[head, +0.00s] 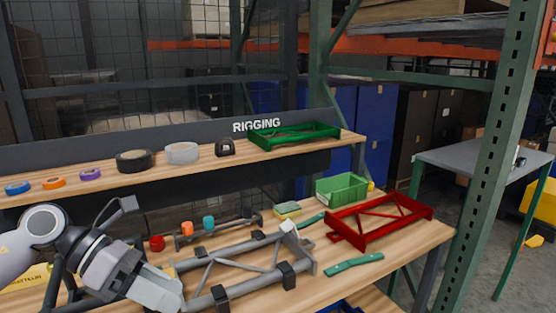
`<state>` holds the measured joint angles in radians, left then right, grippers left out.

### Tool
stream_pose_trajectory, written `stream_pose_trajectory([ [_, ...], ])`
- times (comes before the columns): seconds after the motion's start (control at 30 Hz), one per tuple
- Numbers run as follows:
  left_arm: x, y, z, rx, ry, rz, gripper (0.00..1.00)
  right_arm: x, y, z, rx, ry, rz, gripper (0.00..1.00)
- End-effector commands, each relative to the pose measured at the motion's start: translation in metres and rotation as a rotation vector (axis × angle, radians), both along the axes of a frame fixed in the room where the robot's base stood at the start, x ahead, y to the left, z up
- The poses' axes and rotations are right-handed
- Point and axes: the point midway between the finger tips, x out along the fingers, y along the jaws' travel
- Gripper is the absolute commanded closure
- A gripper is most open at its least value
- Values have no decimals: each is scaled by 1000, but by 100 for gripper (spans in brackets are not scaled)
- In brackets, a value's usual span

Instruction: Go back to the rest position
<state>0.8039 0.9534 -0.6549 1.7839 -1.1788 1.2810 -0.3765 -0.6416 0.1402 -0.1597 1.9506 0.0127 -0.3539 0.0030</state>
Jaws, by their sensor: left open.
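My left gripper (150,250) is at the lower left, above the left part of the wooden bench (405,248). Its jaws are open, and I see nothing held between them. A grey braced frame (232,261) with black blocks on its rails lies just right of the gripper. I cannot tell whether the lower finger touches the frame or only overlaps it in the view. My right gripper is not in view.
A red frame (409,214), a green bin (342,189) and a green strip-like tool (353,263) lie on the bench. The raised shelf (215,163) behind holds tape rolls (134,161) and a green frame (294,135). A green rack post (491,150) stands right.

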Motion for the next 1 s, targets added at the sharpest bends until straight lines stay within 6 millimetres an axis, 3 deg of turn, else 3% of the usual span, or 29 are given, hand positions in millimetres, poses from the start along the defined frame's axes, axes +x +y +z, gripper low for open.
stream_pose_trajectory([
  [0.03,-6,-21,-6,-111,58,13,40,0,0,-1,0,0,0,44],
  [0.1,-9,-45,-7,-270,139,54,40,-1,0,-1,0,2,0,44],
  [0.23,-12,-75,-6,-554,316,165,40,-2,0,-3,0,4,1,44],
  [0.4,-4,-87,-13,-898,591,378,40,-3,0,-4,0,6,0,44],
  [0.57,8,-74,-43,-1182,882,643,40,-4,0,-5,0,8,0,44],
  [0.77,4,-42,-120,-1467,1271,1053,40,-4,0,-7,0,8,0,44],
  [0.87,-13,-24,-171,-1576,1470,1290,40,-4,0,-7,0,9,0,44],
  [1.0,-57,-5,-243,-1681,1730,1630,40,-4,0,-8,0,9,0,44],
])
